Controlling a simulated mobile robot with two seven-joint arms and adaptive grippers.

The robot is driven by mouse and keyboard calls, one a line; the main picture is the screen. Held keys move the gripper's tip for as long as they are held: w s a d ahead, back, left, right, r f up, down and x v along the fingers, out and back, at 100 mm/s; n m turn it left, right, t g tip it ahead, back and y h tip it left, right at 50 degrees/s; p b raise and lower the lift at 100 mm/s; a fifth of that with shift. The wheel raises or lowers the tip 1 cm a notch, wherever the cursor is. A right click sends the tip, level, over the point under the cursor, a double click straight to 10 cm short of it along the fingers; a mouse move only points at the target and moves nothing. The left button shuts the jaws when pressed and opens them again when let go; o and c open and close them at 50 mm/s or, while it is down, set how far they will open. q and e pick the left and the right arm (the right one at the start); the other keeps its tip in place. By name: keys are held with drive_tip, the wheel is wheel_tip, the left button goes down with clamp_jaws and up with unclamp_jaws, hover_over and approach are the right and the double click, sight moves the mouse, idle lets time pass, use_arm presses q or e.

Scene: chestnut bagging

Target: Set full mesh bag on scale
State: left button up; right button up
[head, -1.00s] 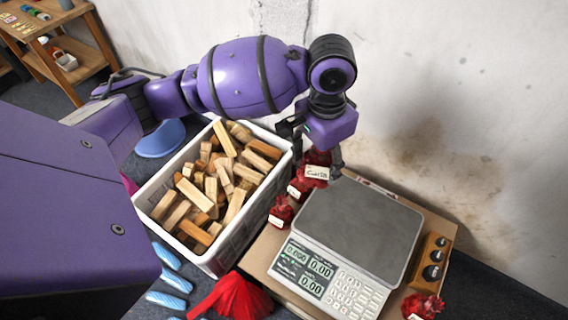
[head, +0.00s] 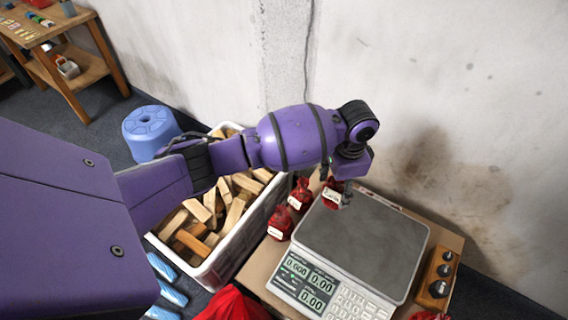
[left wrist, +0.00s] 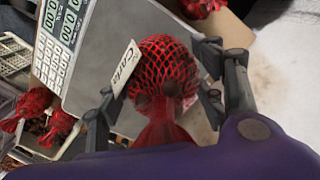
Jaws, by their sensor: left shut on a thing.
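A full red mesh bag (head: 332,196) with a white name tag hangs in my left gripper (head: 342,190), over the far left part of the scale plate (head: 370,245). In the left wrist view the bag (left wrist: 168,70) sits between the two fingers of the gripper (left wrist: 158,88), with the grey plate (left wrist: 125,35) behind it. I cannot tell whether the bag touches the plate. The plate is otherwise bare, and the scale's display (head: 305,280) shows zeros. My right gripper is not in view.
Two tagged red bags (head: 300,194) (head: 280,223) stand left of the scale. A white crate (head: 238,248) of wooden blocks is beyond them. Red netting (head: 232,306) lies at the bottom. A wooden knob box (head: 437,276) is on the right, and a blue stool (head: 150,130) stands behind.

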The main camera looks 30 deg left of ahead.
use_arm(q)
drive_tip(key=w+f, duration=0.1)
drive_tip(key=w+d+f+b, duration=0.1)
drive_tip(key=w, duration=0.1)
drive_tip(key=shift+f, duration=0.4)
wheel_tip(320, 180, down, 4)
drive_tip(key=shift+w+r+b, duration=0.15)
drive_tip(key=shift+r+b, duration=0.1)
drive_tip(key=shift+b, duration=0.7)
drive_tip(key=shift+r, duration=0.15)
drive_tip(key=o, duration=1.5)
drive_tip(key=shift+f, duration=0.2)
drive_tip(key=shift+c, duration=0.2)
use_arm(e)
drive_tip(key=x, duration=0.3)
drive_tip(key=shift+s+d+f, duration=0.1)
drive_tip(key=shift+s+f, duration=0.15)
use_arm(q)
drive_tip(key=shift+r, duration=0.1)
wheel_tip(320, 180, up, 12)
drive_tip(key=p, duration=0.4)
drive_tip(key=shift+r, duration=0.1)
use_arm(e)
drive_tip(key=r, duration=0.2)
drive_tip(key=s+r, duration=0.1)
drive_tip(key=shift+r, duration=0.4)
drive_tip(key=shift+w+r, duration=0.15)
